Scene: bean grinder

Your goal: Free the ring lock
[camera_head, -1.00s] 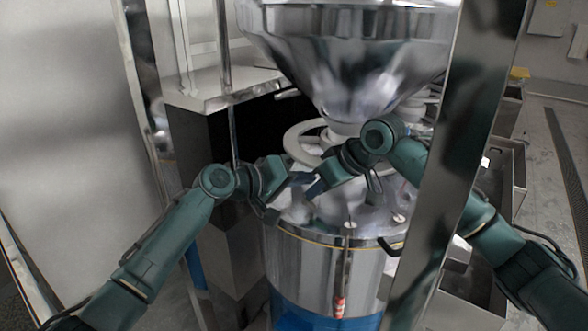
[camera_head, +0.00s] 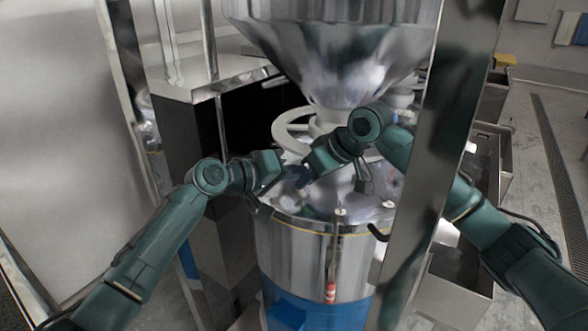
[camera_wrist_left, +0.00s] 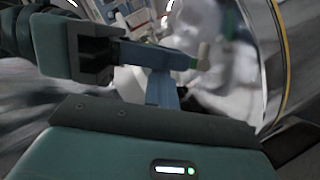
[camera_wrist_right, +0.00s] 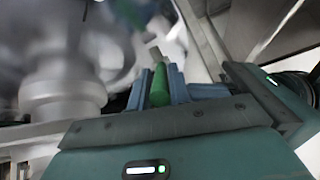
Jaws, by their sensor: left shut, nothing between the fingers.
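The grinder's pale ring (camera_head: 284,124) circles the neck under the hopper; my right arm covers part of it. My right gripper (camera_head: 303,181) is over the drum lid. In the right wrist view its blue fingers (camera_wrist_right: 160,88) close on both sides of a green rod (camera_wrist_right: 158,85) with a pale grey end. The rod's end also shows in the left wrist view (camera_wrist_left: 202,56). I cannot tell whether the rod is attached to the ring. My left gripper (camera_head: 290,174) is shut and empty, its blue fingers (camera_wrist_left: 162,88) close to the right gripper's fingers.
The steel hopper (camera_head: 335,45) hangs above. The drum (camera_head: 300,245) has a blue base below. Steel posts stand left (camera_head: 135,100) and right (camera_head: 440,150) of the grinder, the right one in front of my right arm. A metal shelf (camera_head: 210,75) is at back left.

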